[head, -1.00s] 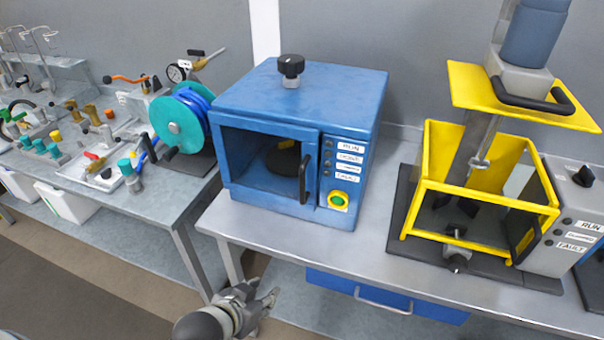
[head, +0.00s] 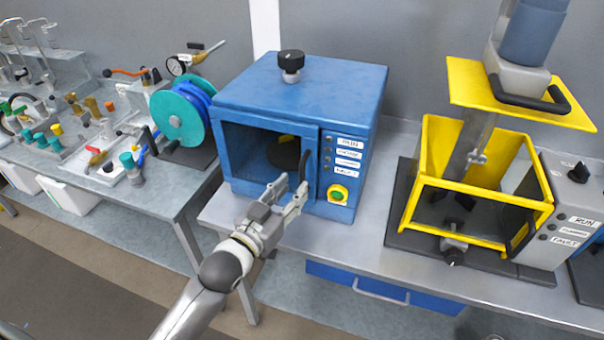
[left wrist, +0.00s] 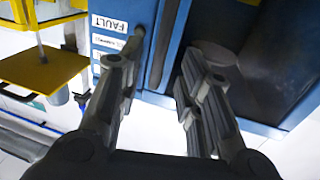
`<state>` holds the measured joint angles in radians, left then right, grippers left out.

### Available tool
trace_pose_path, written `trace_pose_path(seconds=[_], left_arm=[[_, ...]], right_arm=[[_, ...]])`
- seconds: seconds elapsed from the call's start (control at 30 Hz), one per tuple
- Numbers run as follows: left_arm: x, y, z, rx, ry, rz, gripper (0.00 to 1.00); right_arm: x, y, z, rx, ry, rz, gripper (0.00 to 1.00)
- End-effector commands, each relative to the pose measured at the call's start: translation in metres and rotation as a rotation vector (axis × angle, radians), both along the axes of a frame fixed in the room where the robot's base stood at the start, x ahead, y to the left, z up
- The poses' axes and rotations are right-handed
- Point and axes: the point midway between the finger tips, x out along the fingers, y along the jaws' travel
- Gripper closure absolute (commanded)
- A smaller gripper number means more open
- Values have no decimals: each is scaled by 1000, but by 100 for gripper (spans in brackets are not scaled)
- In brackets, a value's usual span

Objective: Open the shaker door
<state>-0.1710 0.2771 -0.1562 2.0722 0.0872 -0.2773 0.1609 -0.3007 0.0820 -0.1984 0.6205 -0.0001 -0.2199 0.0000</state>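The blue shaker (head: 300,90) stands on the bench with a black knob on top. Its windowed front door (head: 229,160) is shut, and a dark round shape shows behind the window. The black upright door handle (head: 306,165) is at the door's right edge. My left gripper (head: 291,188) is open in front of the door, its fingertips at the handle's lower part. In the left wrist view the dark handle (left wrist: 159,45) shows between the two spread fingers (left wrist: 153,70); contact cannot be told. My right gripper is not in view.
A control panel with a green button (head: 337,193) is right of the handle. A yellow-framed machine (head: 480,190) stands further right. A teal reel (head: 180,118) and small fittings are on the left bench. Bare bench top lies in front of the shaker.

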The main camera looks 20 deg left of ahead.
Motion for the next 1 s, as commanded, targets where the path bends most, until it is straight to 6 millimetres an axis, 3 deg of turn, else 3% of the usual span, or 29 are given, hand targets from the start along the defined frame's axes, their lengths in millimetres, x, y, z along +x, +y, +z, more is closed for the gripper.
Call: trace_pose_path(seconds=[0.1,0.3,0.7,1.0], left_arm=[[22,-5,4,0,-2,0,66],[44,-10,1,0,1,0,66],[51,-12,0,1,1,-1,66],[51,-12,0,1,1,0,100]], right_arm=[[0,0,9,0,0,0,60],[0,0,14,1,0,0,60],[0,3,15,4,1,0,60],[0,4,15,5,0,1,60]])
